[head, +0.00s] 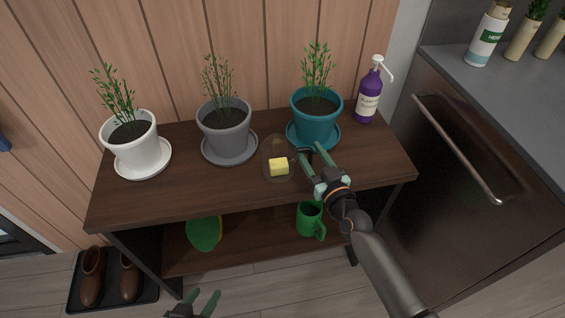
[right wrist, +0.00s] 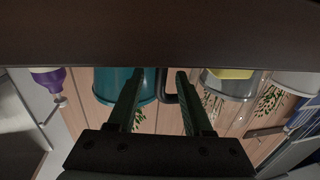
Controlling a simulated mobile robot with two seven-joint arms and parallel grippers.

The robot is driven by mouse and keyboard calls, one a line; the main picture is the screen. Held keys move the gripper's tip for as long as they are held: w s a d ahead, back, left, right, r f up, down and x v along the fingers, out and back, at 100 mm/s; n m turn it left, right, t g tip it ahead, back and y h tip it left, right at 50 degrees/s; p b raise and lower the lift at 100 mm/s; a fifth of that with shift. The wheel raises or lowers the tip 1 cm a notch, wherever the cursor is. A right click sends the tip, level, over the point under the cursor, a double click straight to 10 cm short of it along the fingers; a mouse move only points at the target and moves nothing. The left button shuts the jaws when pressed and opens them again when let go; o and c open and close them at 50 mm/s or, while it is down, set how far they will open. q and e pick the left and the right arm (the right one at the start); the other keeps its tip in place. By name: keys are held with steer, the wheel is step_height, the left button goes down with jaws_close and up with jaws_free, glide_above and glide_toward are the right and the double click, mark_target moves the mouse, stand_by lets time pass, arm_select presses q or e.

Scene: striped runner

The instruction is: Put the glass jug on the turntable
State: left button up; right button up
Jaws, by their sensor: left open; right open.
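The clear glass jug (head: 267,149) stands on the wooden bench top, in front of and between the grey and teal pots. A yellow block (head: 279,167) shows inside or through it. My right gripper (head: 311,152) is open at the jug's right side. In the right wrist view a dark handle (right wrist: 164,88) shows between its open fingers (right wrist: 158,88); I cannot tell whether they touch it. My left gripper (head: 206,298) is open and empty, low in front of the bench. I cannot identify a turntable for certain.
White (head: 129,141), grey (head: 226,128) and teal (head: 316,120) potted plants on saucers and a purple pump bottle (head: 368,97) line the bench's back. A green disc (head: 204,234) and green mug (head: 310,219) occupy the lower shelf. The bench's front left (head: 150,200) is clear.

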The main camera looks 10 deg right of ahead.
jaws_close()
stand_by(0.3)
stand_by(1.0)
